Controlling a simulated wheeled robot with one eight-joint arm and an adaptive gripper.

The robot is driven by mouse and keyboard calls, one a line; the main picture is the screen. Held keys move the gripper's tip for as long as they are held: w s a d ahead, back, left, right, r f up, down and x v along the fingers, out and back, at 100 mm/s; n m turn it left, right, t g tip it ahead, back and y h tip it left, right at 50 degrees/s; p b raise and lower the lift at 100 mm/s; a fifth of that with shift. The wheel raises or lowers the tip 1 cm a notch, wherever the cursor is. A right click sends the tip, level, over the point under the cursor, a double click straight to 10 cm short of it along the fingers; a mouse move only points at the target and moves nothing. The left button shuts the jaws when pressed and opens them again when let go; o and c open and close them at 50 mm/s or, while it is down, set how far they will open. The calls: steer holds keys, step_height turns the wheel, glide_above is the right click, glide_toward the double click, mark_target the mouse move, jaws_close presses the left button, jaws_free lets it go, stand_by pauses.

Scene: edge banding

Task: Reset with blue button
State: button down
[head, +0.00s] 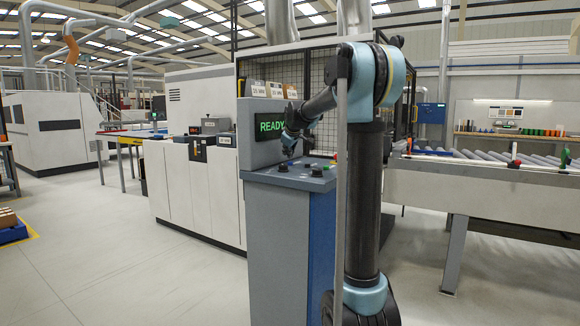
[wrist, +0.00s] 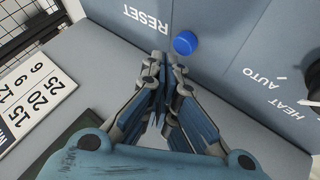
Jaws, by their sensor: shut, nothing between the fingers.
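The blue button (wrist: 185,43) is a round cap on the grey panel, beside the printed word RESET, at the upper middle of the wrist view. My gripper (wrist: 165,62) is shut and empty, its fingertips just below and left of the button in that view. A small gap shows between the tips and the button in the picture; I cannot tell the depth. In the head view my gripper (head: 289,150) is above the control console (head: 283,175), in front of the green READY display (head: 272,126). The blue button is not clearly made out there.
On the console are a dark knob (head: 317,171) and a red button (head: 334,156). The wrist view shows HEAT and AUTO lettering, a switch at the right edge and a number card (wrist: 35,100) at left. A roller conveyor (head: 480,160) stands at right. The floor at left is open.

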steer(key=shift+r, duration=2.45)
